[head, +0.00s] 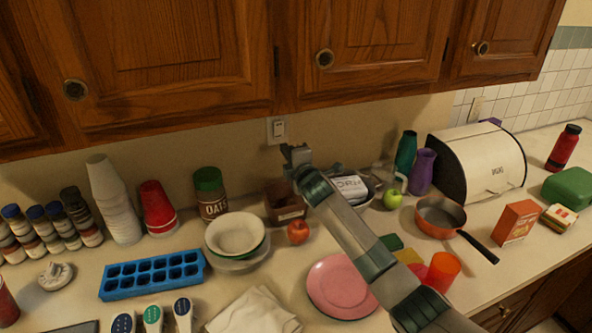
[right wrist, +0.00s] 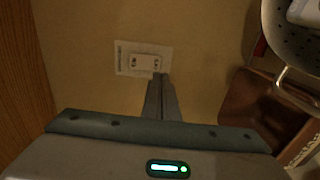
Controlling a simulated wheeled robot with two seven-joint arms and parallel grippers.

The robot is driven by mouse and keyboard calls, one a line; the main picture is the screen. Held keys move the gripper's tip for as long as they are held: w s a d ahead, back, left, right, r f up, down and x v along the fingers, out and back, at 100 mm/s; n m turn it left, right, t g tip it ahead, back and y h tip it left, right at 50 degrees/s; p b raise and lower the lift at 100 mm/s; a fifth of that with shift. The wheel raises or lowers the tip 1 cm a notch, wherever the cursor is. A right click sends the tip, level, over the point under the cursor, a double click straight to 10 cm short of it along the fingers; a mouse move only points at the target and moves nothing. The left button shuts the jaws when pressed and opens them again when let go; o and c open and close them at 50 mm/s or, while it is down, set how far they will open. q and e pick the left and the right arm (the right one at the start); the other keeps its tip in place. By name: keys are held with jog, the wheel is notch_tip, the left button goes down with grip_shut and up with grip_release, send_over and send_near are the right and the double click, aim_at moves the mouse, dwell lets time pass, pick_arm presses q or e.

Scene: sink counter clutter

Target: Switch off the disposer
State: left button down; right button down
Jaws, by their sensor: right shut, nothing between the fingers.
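A light switch plate (head: 277,130) with a rocker is on the wall under the wooden cabinets. In the right wrist view the plate (right wrist: 125,58) has a label strip on one side and a white rocker (right wrist: 145,62) in its middle. My right gripper (head: 290,150) is raised at the wall just below the plate. In the right wrist view its fingers (right wrist: 159,78) are together, empty, with their tips at the plate's lower right edge by the rocker. Whether they touch it I cannot tell. My left gripper does not show.
Wooden cabinets (head: 360,45) hang close above. A bread box (head: 476,162) stands at the right.

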jog(key=b+v, duration=0.2)
jog(key=v, duration=0.6)
jog(key=shift+s+f, duration=0.2)
jog(key=shift+f, duration=0.55)
jog(key=shift+r, duration=0.15)
